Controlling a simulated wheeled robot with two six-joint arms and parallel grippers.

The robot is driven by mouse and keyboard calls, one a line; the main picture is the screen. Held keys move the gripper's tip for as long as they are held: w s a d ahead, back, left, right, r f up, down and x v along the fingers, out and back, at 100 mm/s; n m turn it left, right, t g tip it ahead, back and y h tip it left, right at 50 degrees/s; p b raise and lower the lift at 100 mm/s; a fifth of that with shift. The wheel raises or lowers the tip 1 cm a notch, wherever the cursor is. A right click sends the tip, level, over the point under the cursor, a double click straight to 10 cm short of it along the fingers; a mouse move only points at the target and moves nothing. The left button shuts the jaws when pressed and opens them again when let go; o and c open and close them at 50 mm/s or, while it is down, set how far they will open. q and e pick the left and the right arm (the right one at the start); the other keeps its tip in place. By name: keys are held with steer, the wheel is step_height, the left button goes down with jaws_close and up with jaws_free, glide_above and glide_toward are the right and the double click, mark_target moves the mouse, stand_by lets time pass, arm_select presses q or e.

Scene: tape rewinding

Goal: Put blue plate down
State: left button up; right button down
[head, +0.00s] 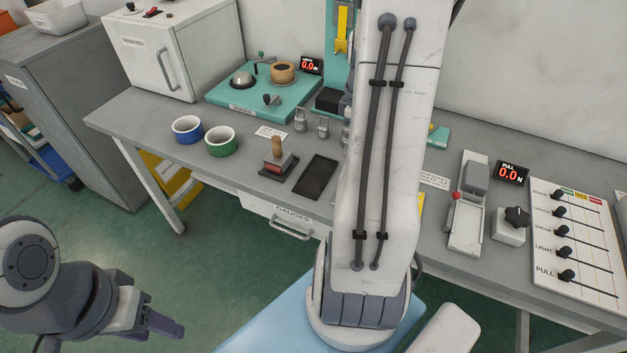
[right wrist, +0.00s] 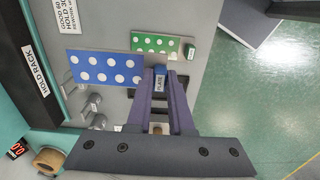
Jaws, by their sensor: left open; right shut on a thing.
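The blue plate (right wrist: 105,69) is a flat blue sheet with rows of white dots, seen in the right wrist view. My right gripper (right wrist: 161,88) is shut on the small blue tab at its right end, labelled "PLATE". The plate appears over the grey bench top; I cannot tell whether it touches it. The plate and right gripper are not visible in the head view, where my arm covers the middle. My left gripper (head: 160,322) is open and empty over the floor, at the lower left of the head view.
A green dotted plate (right wrist: 154,44) lies beyond the blue one. A "HOLD RACK" label (right wrist: 36,70) is at the left of the wrist view.

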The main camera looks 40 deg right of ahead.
steer(key=p, duration=0.2)
glide_above(307, 190)
step_height(307, 190, down, 7)
steer(key=shift+r, duration=0.15)
step_height(307, 190, down, 3)
steer(key=shift+f, duration=0.5)
steer(key=shift+f, duration=0.1)
steer(key=c, duration=0.8)
jaws_free()
